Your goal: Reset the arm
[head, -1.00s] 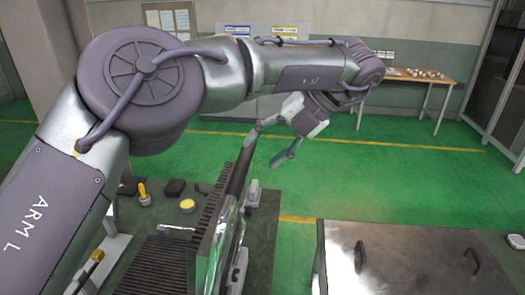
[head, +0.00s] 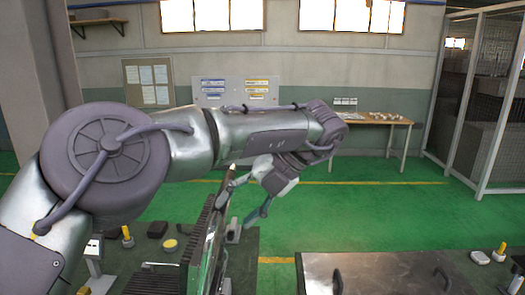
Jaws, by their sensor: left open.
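My left arm comes in from the left and reaches across the head view. My left gripper (head: 244,201) points down and to the left at its end, with its two fingers spread apart. One finger overlaps the upper end of a tall dark finned panel (head: 205,232) in the picture; I cannot tell whether they touch. I see nothing held between the fingers. The panel stands tilted on a dark work surface (head: 140,250), and the bottom edge of the view cuts it off. My right gripper is not in view.
A metal-topped unit with dark handles (head: 385,275) stands at the lower right. A yellow round item (head: 170,245) and a black block (head: 157,230) lie left of the panel. A wooden table (head: 390,121) stands by the back wall. Green floor (head: 350,215) between is clear.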

